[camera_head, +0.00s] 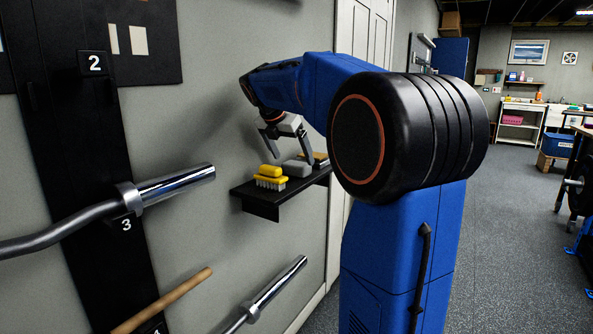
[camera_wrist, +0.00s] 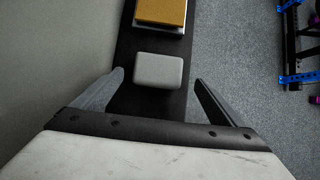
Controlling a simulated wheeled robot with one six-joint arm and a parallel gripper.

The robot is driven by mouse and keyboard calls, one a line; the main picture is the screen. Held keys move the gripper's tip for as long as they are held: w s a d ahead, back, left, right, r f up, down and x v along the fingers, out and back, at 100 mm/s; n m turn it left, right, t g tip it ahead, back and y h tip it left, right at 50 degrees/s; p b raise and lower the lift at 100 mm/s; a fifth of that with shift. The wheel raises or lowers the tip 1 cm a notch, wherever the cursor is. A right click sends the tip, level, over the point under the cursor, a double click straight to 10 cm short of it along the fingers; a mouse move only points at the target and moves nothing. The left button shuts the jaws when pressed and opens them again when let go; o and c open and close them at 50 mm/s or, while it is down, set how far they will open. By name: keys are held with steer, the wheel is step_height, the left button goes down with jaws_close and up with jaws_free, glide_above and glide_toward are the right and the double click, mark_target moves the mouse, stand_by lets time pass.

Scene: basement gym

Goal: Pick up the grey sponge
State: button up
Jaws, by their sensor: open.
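The grey sponge (camera_head: 297,168) lies on a small black wall shelf (camera_head: 262,208). In the wrist view the grey sponge (camera_wrist: 158,70) is a light rounded block on the dark shelf (camera_wrist: 126,48). My gripper (camera_head: 288,151) hangs over the shelf with its fingers pointing down, just above the sponge. In the wrist view my gripper (camera_wrist: 159,77) is open and empty. Its fingertips appear to the left and right of the sponge, with gaps on both sides. I cannot tell the exact height between fingertips and sponge.
A yellow brush (camera_head: 270,178) with pale bristles sits on the shelf, left of the sponge. An orange-tan block (camera_wrist: 160,11) lies beyond the sponge in the wrist view. The wall is close behind the shelf. A barbell (camera_head: 165,188) juts out at left.

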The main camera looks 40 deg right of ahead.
mark_target(296, 163)
steer(key=shift+w+x, duration=0.15)
steer(key=shift+x, duration=1.25)
steer(key=shift+w+x, duration=0.15)
steer(key=shift+x, duration=1.2)
steer(key=shift+d+r, duration=0.15)
steer(key=shift+d, duration=0.05)
steer(key=c, duration=1.1)
steer(key=shift+c, duration=0.2)
steer(key=shift+r, duration=0.1)
step_height(296, 163, up, 10)
steer(key=shift+f, duration=0.1)
